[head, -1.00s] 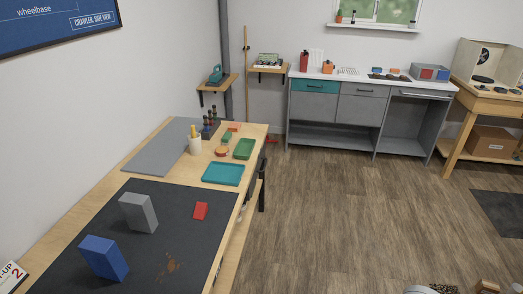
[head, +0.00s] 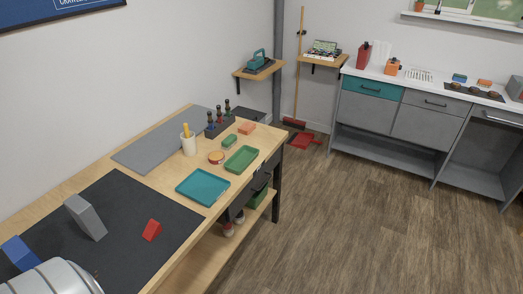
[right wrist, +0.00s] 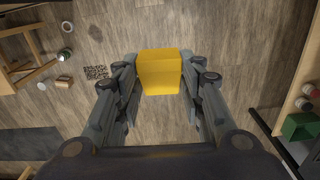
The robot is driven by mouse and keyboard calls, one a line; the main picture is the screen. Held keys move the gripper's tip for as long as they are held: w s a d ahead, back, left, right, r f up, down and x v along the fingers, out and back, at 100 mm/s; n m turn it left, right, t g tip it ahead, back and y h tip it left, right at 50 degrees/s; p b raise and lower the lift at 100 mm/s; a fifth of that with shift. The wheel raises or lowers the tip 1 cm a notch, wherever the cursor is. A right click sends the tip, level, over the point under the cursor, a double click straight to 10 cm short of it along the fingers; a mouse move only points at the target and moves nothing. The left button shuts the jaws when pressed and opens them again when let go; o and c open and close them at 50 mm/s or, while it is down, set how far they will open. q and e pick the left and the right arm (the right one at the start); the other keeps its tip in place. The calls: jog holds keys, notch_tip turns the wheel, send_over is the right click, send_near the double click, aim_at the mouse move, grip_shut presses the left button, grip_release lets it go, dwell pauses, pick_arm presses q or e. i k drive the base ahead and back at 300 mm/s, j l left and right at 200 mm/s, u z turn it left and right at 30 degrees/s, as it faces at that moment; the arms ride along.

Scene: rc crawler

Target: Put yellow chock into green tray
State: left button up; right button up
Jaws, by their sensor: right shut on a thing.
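In the right wrist view a yellow chock (right wrist: 160,72) sits between the fingers of my right gripper (right wrist: 160,85). The gripper is shut on it and holds it over the wood floor. In the head view the green tray (head: 242,159) lies on the workbench near its right edge, behind a teal tray (head: 203,186). The green tray looks empty. Neither gripper's fingers show in the head view.
The workbench (head: 165,183) also holds a grey block (head: 85,217), a red wedge (head: 152,230), a blue block (head: 18,252), a pencil cup (head: 189,144) and an orange-red round item (head: 216,157). Floor to the right of the bench (head: 330,225) is clear.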

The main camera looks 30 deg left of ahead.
aim_at(238, 168)
jog(key=i+u, duration=0.3)
jog(key=i, duration=0.2)
jog(key=i+l+u, duration=0.3)
jog(key=i, duration=0.15)
jog(key=i+l+u, duration=0.3)
jog(key=i, duration=0.2)
jog(key=i+l+u, duration=0.1)
jog(key=u, duration=0.3)
jog(key=i+l+u, duration=0.25)
jog(key=u, duration=0.2)
jog(key=i+l+u, duration=0.2)
jog(key=u, duration=0.2)
jog(key=i+l+u, duration=0.1)
jog(key=l+u, duration=0.35)
jog(key=i+l+u, duration=0.1)
jog(key=l+u, duration=0.3)
jog(key=i+l+u, duration=0.1)
jog(key=u, duration=0.3)
jog(key=l+u, duration=0.8)
